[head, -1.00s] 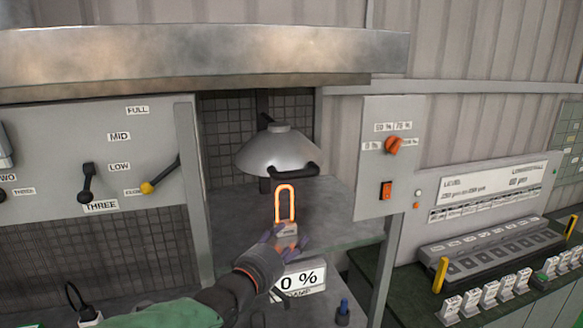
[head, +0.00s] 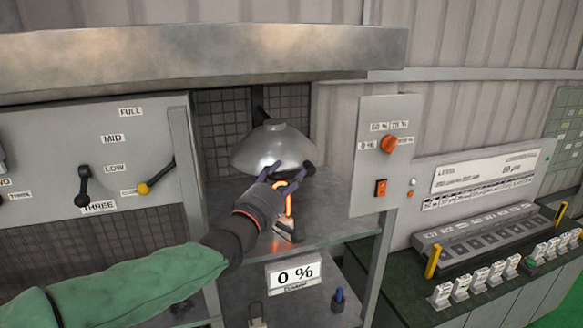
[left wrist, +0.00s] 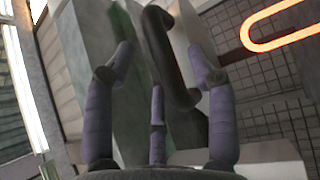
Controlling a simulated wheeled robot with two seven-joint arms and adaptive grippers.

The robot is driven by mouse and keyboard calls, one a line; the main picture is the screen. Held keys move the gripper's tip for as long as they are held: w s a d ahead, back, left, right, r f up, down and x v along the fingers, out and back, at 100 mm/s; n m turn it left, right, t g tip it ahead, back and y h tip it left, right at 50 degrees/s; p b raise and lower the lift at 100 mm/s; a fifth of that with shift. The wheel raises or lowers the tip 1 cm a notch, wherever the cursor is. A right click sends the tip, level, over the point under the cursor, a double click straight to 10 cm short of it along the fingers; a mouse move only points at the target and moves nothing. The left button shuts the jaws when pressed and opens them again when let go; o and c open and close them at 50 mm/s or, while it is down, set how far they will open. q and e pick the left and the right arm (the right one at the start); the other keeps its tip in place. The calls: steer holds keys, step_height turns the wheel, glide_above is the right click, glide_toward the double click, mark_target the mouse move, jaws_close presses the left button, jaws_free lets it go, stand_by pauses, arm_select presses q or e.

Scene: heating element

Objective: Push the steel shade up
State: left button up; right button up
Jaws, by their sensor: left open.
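The steel shade (head: 270,148) is a grey dome hanging in the recess above the shelf. My left gripper (head: 290,171), with purple fingers, is at the shade's lower front edge, where its black handle is largely hidden. In the left wrist view, the black curved handle (left wrist: 168,62) stands between the spread fingers of the open left gripper (left wrist: 160,58). I cannot tell whether any finger touches it. The right gripper is not in view.
The glowing orange heating element (head: 289,204) stands on the shelf (head: 325,225), partly behind my left gripper. It also shows in the left wrist view (left wrist: 252,40). A switch panel (head: 368,160) with an orange knob is on the right. A "0 %" display (head: 294,273) is below.

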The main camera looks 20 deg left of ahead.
arm_select(q)
steer(key=shift+p+x, duration=0.35)
steer(key=shift+x, duration=1.1)
jaws_close()
